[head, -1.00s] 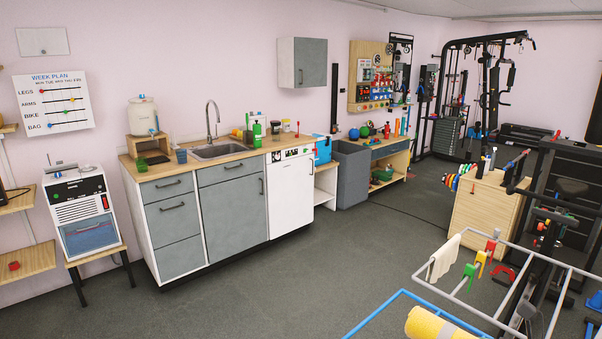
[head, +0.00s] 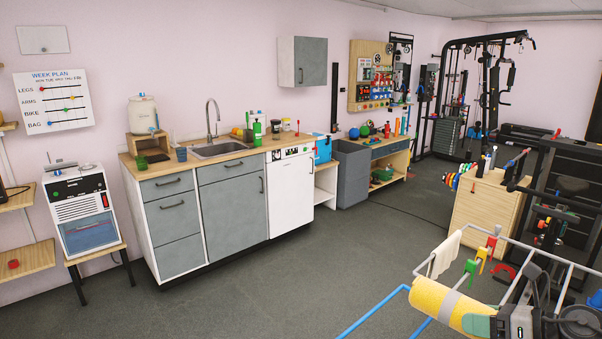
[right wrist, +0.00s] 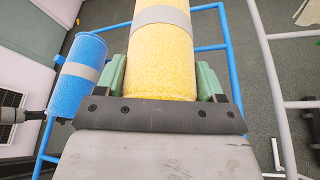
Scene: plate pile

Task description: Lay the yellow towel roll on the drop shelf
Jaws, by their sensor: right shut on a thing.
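The yellow towel roll (head: 432,300), with a grey band around it, is at the lower right of the head view. My right gripper (head: 478,325) is shut on its near end. In the right wrist view the roll (right wrist: 160,75) sits between the green fingers of the gripper (right wrist: 165,82) and points away from it. A blue tube frame (head: 375,315) passes below and beside the roll; it also shows in the wrist view (right wrist: 234,70). I cannot tell which part is the drop shelf. My left gripper does not show.
A blue roll (right wrist: 88,70) with a grey band is left of the yellow one in the wrist view. A white-railed rack with a pale cloth (head: 446,252) and red, yellow and green (head: 471,266) clips stands just behind the roll. The floor (head: 290,290) to the left is clear.

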